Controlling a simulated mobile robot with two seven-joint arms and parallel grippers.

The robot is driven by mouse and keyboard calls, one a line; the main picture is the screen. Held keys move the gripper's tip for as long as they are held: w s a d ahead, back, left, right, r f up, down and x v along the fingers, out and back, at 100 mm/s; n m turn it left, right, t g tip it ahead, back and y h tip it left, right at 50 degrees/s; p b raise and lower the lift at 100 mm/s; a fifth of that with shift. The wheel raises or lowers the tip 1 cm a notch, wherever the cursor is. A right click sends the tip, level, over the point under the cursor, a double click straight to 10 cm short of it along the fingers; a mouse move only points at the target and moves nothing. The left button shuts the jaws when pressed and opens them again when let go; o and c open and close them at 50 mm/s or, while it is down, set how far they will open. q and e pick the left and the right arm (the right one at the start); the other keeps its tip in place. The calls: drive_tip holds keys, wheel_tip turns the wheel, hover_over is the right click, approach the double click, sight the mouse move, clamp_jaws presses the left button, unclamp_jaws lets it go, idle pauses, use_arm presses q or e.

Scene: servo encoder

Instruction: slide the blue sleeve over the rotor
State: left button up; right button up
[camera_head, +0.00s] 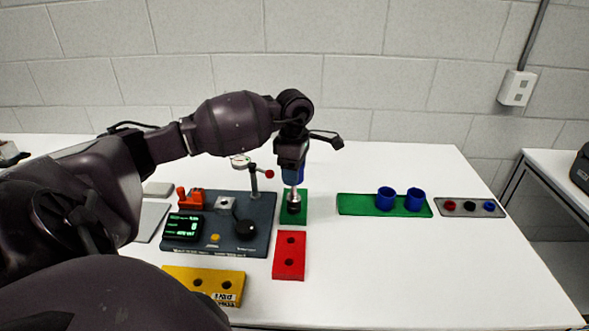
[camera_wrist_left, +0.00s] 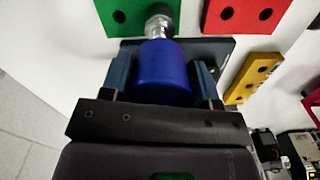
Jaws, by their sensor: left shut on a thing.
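My left gripper (camera_head: 293,174) points down above the small green block at the middle of the table. It is shut on a blue sleeve (camera_wrist_left: 163,72), which sits between its two fingers in the left wrist view. The rotor (camera_head: 293,201), a metal shaft on a dark base, stands upright on the green block (camera_head: 303,203). In the wrist view the rotor (camera_wrist_left: 158,24) lies just beyond the sleeve's far end, roughly in line with it. I cannot tell whether the sleeve is around the rotor's top or only above it. My right gripper is not in view.
Two more blue sleeves (camera_head: 414,199) stand on a long green tray (camera_head: 360,204) at right. A grey strip (camera_head: 481,207) with coloured caps lies beyond. A dark test station (camera_head: 255,241), a red block (camera_head: 289,265) and a yellow block (camera_head: 180,273) lie nearby. The right table front is clear.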

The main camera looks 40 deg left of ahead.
use_arm(q)
drive_tip(key=shift+f+b, duration=0.3)
drive_tip(key=shift+f, duration=0.35)
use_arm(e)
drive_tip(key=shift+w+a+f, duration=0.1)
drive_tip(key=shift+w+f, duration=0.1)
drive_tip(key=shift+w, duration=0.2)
use_arm(q)
drive_tip(key=shift+f, duration=0.1)
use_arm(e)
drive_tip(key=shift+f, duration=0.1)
use_arm(q)
drive_tip(key=shift+f+b, duration=0.6)
drive_tip(key=shift+f, duration=0.1)
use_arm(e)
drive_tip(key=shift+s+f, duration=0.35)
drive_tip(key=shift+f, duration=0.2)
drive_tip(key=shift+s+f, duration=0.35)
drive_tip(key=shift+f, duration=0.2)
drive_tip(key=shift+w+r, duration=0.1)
use_arm(q)
drive_tip(key=shift+f, duration=0.2)
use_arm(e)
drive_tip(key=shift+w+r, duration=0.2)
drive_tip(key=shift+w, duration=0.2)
use_arm(q)
drive_tip(key=shift+f, duration=0.1)
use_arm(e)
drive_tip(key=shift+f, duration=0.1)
